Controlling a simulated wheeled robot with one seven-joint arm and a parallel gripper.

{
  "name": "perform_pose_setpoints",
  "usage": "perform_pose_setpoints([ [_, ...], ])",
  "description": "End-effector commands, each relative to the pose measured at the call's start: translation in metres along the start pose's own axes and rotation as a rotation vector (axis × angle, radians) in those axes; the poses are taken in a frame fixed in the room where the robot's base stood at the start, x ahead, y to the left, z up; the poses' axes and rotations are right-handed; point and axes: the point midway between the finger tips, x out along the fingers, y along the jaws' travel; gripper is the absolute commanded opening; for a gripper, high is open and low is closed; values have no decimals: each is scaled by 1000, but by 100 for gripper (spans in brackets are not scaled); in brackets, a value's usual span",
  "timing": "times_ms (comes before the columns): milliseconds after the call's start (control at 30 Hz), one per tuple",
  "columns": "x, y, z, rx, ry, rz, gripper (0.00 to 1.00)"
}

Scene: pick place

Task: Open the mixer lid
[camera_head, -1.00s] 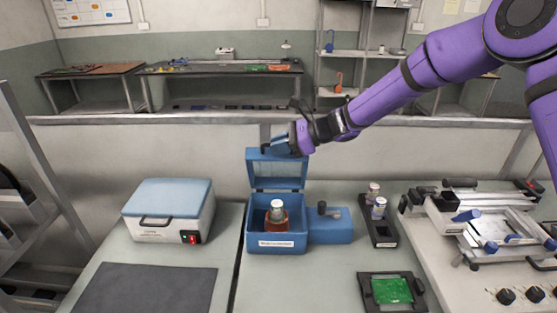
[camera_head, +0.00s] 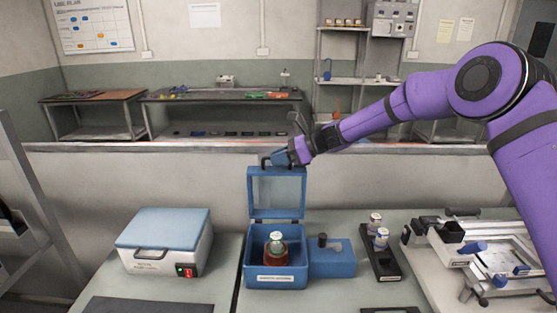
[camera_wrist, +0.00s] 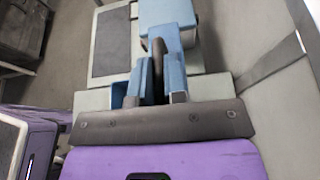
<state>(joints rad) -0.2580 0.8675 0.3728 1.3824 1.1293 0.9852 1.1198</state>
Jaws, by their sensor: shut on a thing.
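The mixer is a blue box (camera_head: 258,281) on the table in the head view. Its blue lid (camera_head: 277,192) stands up roughly vertical at the back, with its inner side facing me. A bottle (camera_head: 276,250) with a white cap and red-orange liquid stands inside the box. My gripper (camera_head: 270,160) is at the lid's top edge, shut on the dark lid handle. In the wrist view the dark handle (camera_wrist: 158,62) shows between the two blue fingers of my gripper (camera_wrist: 160,92).
A white device with a blue top (camera_head: 163,228) stands left of the mixer. A dark rack with small vials (camera_head: 381,265) is to the right, beside a metal apparatus (camera_head: 490,262). A wall ledge (camera_head: 150,147) runs behind the table.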

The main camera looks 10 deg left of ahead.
Motion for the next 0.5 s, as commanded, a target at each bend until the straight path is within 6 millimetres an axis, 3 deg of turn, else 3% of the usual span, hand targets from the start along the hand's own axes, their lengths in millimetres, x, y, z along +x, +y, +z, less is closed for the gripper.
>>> perform_pose_setpoints([
  [233,0,0,-2,2,2,1,0],
  [267,0,0,-2,2,2,1,17],
  [333,0,0,-2,2,1,1,33],
  [367,0,0,-2,2,1,1,38],
  [500,0,0,-1,1,1,1,38],
])
